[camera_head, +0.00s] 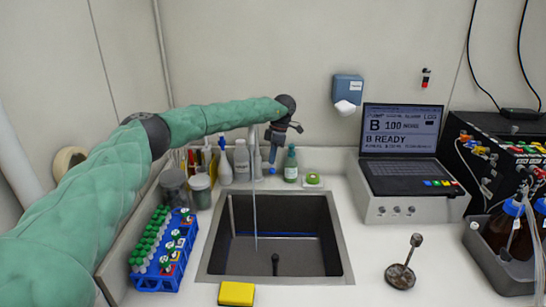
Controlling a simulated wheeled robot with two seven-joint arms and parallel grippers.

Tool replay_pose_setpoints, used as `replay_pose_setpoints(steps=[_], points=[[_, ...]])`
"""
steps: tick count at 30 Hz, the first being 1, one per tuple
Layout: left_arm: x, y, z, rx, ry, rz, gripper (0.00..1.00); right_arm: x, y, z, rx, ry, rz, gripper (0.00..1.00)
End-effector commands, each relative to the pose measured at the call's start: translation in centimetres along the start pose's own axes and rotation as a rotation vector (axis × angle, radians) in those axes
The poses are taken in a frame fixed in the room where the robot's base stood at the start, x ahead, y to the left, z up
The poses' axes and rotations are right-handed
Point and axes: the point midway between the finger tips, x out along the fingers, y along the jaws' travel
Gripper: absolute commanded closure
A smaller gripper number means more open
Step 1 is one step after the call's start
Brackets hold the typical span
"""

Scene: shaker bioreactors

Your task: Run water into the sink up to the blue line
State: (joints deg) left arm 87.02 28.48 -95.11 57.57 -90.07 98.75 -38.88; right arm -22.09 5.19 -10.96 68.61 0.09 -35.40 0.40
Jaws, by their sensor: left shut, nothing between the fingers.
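The dark sink (320,225) is set into the counter at the middle. A thin blue line (275,235) runs along its inner walls, low down. A pale tap (252,150) stands behind the sink, and a thin stream of water (255,215) falls from it into the basin. The water surface is hard to make out, so I cannot tell its level against the line. My left gripper (272,165) is shut and empty, pointing down beside the tap at the sink's back edge. It partly hides the tap's handle area, and I cannot tell whether it touches it. My right gripper is out of view.
A blue rack (170,283) of green-capped tubes stands left of the sink. Several bottles, including a green one (291,165), line the back. A yellow sponge (236,293) lies at the front edge. A laptop (403,145) and brown bottles (505,228) are right.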

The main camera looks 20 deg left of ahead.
Motion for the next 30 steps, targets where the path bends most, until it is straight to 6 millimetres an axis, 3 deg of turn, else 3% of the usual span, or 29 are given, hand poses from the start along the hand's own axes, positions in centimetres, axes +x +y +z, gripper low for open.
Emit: replay_pose_setpoints(steps=[9, 26, 30], points=[[1.1, -0.4, 0.4, 0.000, 0.000, -0.001, 1.00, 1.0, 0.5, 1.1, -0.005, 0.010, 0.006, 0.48], [1.5, -0.3, 0.5, -0.005, -0.003, 0.023, 1.00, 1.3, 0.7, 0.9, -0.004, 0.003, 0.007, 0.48], [1.9, -0.2, 0.6, -0.013, -0.009, 0.072, 1.00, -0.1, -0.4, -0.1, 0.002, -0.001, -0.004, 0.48]])
